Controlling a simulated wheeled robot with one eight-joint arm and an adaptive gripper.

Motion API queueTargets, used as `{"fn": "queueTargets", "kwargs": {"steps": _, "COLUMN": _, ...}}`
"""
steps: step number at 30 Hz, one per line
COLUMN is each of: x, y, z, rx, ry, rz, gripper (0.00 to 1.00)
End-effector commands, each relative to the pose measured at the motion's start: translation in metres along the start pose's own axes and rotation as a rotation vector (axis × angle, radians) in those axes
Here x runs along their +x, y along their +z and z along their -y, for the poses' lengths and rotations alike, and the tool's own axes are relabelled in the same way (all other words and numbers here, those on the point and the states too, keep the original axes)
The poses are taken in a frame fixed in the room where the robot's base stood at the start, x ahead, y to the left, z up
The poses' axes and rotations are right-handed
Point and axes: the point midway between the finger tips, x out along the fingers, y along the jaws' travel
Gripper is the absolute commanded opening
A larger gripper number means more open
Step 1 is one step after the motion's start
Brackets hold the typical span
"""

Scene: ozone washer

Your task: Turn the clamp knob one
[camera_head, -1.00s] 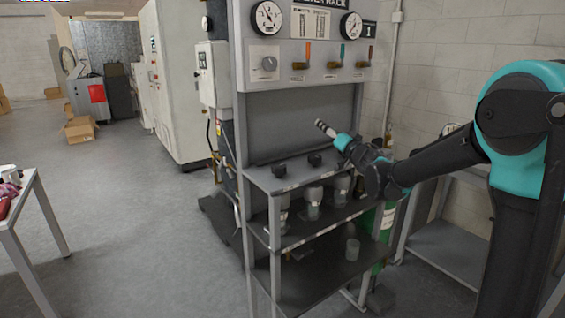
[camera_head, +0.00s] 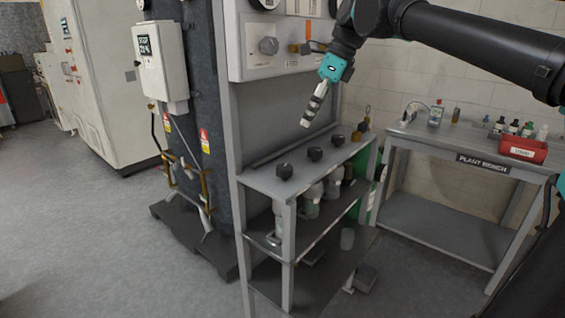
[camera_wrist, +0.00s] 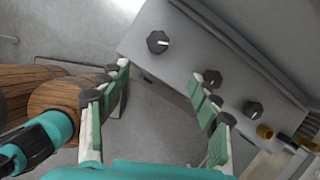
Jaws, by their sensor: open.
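Three black knobs stand in a row on the rack's grey shelf: the near knob (camera_head: 284,171), the middle knob (camera_head: 314,153) and the far knob (camera_head: 338,140). The frames do not show which is clamp knob one. In the wrist view the near knob (camera_wrist: 158,41) has a pale pointer line, with the middle knob (camera_wrist: 212,78) and far knob (camera_wrist: 252,108) beyond it. My gripper (camera_head: 307,121) hangs above the shelf, tilted down, touching no knob. In the wrist view its green-padded fingers (camera_wrist: 160,85) are apart with nothing between them.
The rack's upper panel (camera_head: 283,62) with a dial and brass valves rises behind the shelf. Glass vessels (camera_head: 311,200) stand on the lower shelf. A plant bench (camera_head: 455,145) with bottles and a red bin (camera_head: 523,148) is at right. Open floor lies at left.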

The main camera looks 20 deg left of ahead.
Motion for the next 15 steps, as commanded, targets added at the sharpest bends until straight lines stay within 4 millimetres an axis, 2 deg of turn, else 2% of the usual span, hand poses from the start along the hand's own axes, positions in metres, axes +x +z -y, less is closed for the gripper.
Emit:
{"fn": "queueTargets", "kwargs": {"steps": 5, "x": 0.012, "y": 0.001, "z": -0.005, "rx": 0.002, "ry": 0.016, "rz": 0.002, "gripper": 0.63}}
{"fn": "queueTargets", "kwargs": {"steps": 15, "x": 0.076, "y": 0.001, "z": -0.005, "rx": 0.0, "ry": 0.012, "rz": 0.001, "gripper": 0.63}}
